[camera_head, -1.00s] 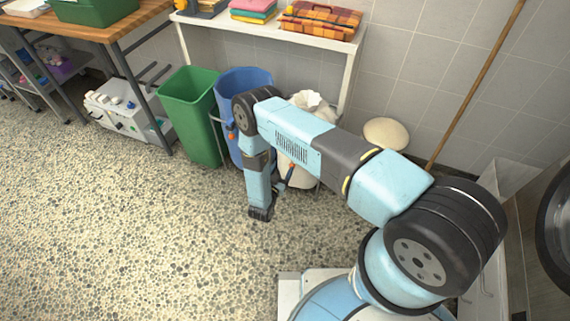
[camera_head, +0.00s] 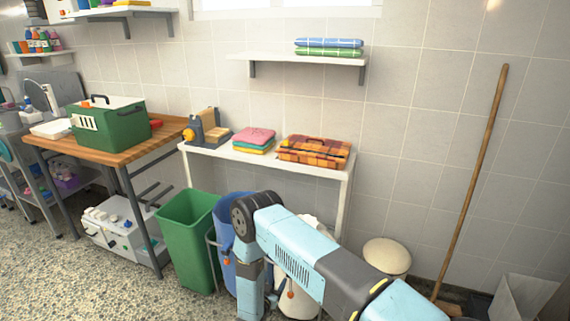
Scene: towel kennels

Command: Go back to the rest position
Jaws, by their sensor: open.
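My blue and black arm (camera_head: 300,252) reaches from the lower right toward the middle and bends down at its black joint. The lower part of the arm runs out of the bottom edge, so my gripper is out of view. The arm covers part of a blue bin (camera_head: 228,212) and a white bin (camera_head: 322,226) behind it. A green bin (camera_head: 187,240) stands just left of the blue one.
A wooden table (camera_head: 150,150) bears a green pet carrier (camera_head: 108,124). A broom handle (camera_head: 474,170) leans on the right wall. Pebbled floor (camera_head: 95,285) lies open at lower left.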

